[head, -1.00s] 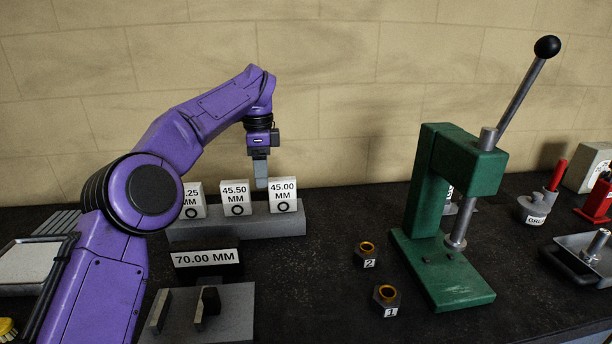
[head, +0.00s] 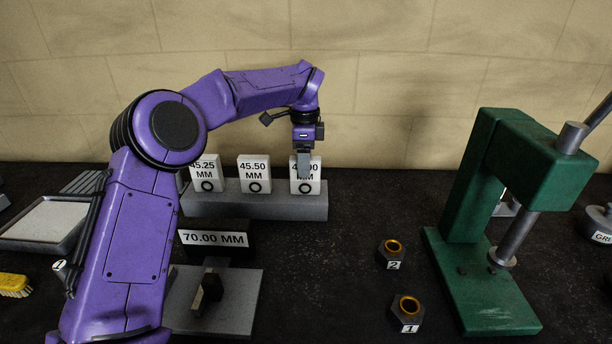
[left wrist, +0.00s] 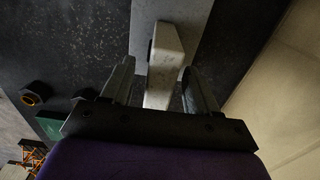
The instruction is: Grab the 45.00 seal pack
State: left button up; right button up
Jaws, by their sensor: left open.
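The 45.00 seal pack (head: 306,186) is a white block with black print and a ring mark. It stands upright at the right end of a grey ledge (head: 255,207). My left gripper (head: 304,174) is in front of it in the head view and covers part of its label. In the left wrist view the white pack (left wrist: 165,62) lies between the two fingers of my open left gripper (left wrist: 160,88), with gaps visible beside it. The 45.50 pack (head: 254,174) and the 45.25 pack (head: 206,173) stand to its left. My right gripper is not in view.
A 70.00 MM sign (head: 213,239) and a grey plate (head: 238,308) stand in front of the ledge. Nuts labelled 2 (head: 391,253) and 1 (head: 407,312) lie to the right. A green press (head: 485,220) stands farther right.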

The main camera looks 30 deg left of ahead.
pick_arm(q)
jog(key=shift+w+f, duration=0.25)
jog(key=shift+f, duration=0.35)
jog(key=shift+w+f, duration=0.2)
jog(key=shift+f, duration=0.35)
jog(key=shift+s+r, duration=0.25)
jog(key=shift+s, duration=0.2)
jog(key=shift+s+d, duration=0.1)
jog(key=c, duration=0.4)
jog(key=shift+f, duration=0.1)
jog(key=c, duration=0.7)
